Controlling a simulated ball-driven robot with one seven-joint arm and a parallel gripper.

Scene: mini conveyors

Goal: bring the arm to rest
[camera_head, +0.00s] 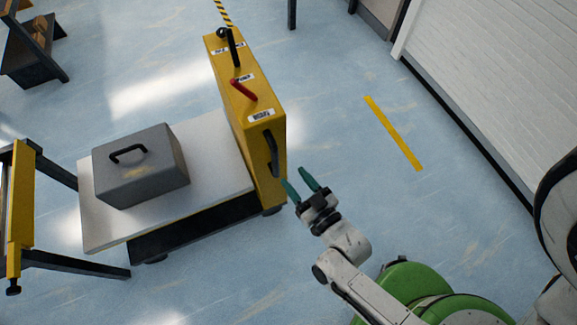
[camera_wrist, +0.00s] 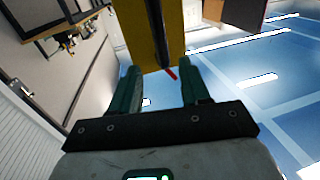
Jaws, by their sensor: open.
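My gripper (camera_head: 299,183) is at the end of my white arm, near the middle of the head view. Its two teal fingers are apart with nothing between them. They point toward the near end of the yellow housing (camera_head: 262,140) and its dark handle, and look close to it; I cannot tell the exact gap. In the wrist view my gripper (camera_wrist: 160,82) shows its fingers spread, with the yellow housing (camera_wrist: 140,35) and a red lever (camera_wrist: 171,74) beyond them.
A grey box with a black handle (camera_head: 140,170) sits on the pale platform (camera_head: 110,235) beside the yellow housing. A yellow and black frame (camera_head: 20,210) stands at the left. A white wall (camera_head: 490,70) is at the right.

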